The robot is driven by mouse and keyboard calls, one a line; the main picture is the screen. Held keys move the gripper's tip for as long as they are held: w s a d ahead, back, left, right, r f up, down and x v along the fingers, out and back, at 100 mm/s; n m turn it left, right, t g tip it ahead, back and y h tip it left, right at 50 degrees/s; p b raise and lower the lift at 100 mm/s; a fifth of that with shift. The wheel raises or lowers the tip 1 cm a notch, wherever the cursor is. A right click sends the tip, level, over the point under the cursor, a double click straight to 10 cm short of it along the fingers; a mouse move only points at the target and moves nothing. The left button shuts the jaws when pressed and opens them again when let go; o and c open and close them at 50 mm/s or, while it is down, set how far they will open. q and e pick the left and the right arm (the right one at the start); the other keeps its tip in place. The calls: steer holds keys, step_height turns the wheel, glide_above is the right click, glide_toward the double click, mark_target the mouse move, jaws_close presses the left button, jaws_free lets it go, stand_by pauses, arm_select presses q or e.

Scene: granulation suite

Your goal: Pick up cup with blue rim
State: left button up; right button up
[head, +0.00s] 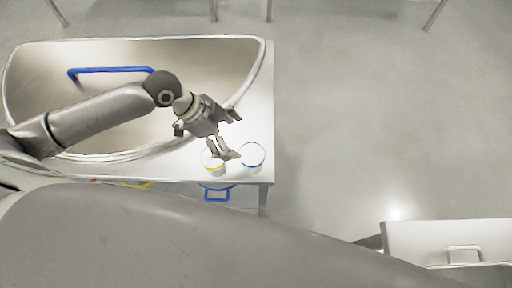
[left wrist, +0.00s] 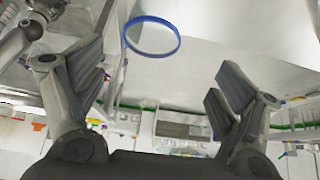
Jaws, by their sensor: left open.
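The cup with the blue rim (head: 252,155) is white and stands on the white table near its front right corner. It also shows in the left wrist view (left wrist: 152,37), at the top, with its round blue rim ahead of and between the fingers. My left gripper (head: 233,136) is open and empty, just to the upper left of this cup in the head view. One finger reaches close to the cup; I cannot tell if they touch. A white cup with a yellow rim (head: 209,161) stands to the left, partly hidden by that finger. My right gripper is not in view.
A large sink-like basin (head: 110,55) with a blue bar (head: 110,70) fills most of the table (head: 262,100). A blue handle (head: 217,196) shows below the front edge. Another white surface (head: 430,237) stands at lower right. The floor (head: 390,120) on the right is clear.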

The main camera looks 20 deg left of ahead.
mark_target(252, 154)
arm_select(q)
steer(key=x, duration=0.3)
steer(key=p+x, duration=0.1)
steer(key=x, duration=0.2)
steer(key=s+p+x, duration=0.1)
steer(key=x, duration=0.2)
steer(key=shift+d, duration=0.25)
steer(key=shift+d+f, duration=0.1)
steer(key=shift+f, duration=0.2)
steer(key=shift+c, duration=1.5)
steer(key=c, duration=0.8)
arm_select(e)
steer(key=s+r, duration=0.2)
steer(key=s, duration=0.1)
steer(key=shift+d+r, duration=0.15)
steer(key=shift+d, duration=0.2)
